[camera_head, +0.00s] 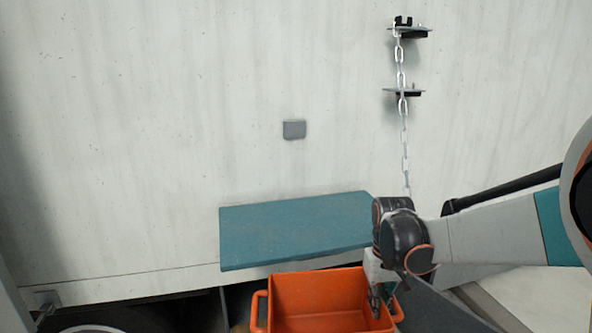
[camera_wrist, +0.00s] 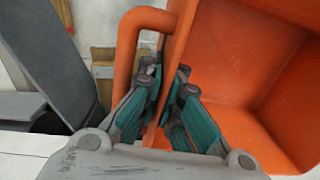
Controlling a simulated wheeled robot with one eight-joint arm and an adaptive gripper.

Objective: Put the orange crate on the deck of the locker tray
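The orange crate (camera_head: 318,291) is at the bottom centre of the head view, open at the top and empty as far as I see. Its lower part is cut off by the frame. In the wrist view its wall and inside (camera_wrist: 245,60) fill the right side, with a side handle (camera_wrist: 125,50) at left. My gripper (camera_head: 382,290) is at the crate's right edge. In the wrist view its fingers (camera_wrist: 166,82) straddle the crate's wall beside the handle and appear closed on it. A flat teal deck (camera_head: 295,229), apparently the locker tray's, lies behind the crate and looks bare.
A pale wall (camera_head: 150,110) stands behind the deck. A chain (camera_head: 403,110) hangs from brackets on it at right, near my arm. A small grey plate (camera_head: 294,129) is on the wall above the deck. Grey structure (camera_wrist: 40,60) shows left of the crate in the wrist view.

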